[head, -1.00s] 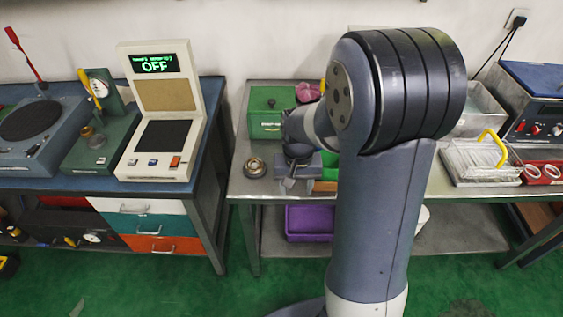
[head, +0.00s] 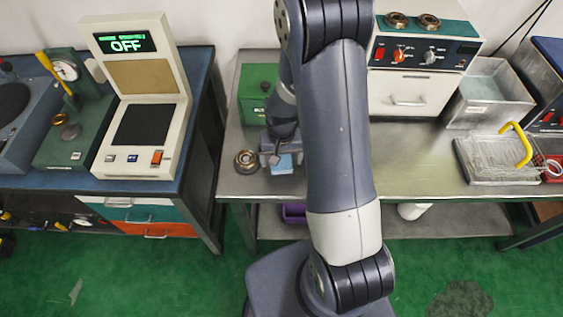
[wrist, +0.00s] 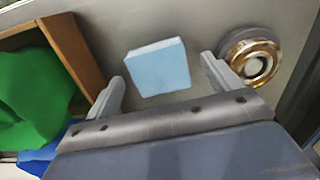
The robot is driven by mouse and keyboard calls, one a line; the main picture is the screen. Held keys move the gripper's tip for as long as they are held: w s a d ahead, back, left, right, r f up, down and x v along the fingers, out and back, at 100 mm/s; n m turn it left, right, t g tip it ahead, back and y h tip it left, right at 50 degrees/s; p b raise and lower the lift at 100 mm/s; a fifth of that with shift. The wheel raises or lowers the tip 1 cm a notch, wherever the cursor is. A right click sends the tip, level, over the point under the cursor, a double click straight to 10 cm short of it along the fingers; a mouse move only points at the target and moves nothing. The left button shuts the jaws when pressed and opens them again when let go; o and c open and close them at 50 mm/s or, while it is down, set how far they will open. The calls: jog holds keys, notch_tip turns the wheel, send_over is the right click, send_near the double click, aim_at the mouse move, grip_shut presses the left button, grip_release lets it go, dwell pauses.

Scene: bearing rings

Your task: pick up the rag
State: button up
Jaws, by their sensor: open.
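A light blue, square, pad-like piece (wrist: 158,68) lies on the metal bench; it may be the folded rag, but its material is unclear. It also shows in the head view (head: 283,164). My gripper (wrist: 162,82) is open above the bench, its two fingers apart on either side of the blue piece, with nothing held. In the head view my gripper (head: 277,157) is just behind the blue piece. Crumpled green cloth (wrist: 32,85) and blue cloth (wrist: 40,157) lie in a wooden-sided box left of my gripper.
A brass-coloured bearing ring (wrist: 253,55) lies close to my right finger; it also shows in the head view (head: 246,161). A green box (head: 257,92) stands behind. A wire tray (head: 490,160) is at the right. The bench middle right of my arm is clear.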

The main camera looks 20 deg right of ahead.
jog(key=shift+f, duration=0.25)
jog(key=shift+c, duration=0.2)
jog(key=c, duration=1)
jog(key=shift+r, duration=0.1)
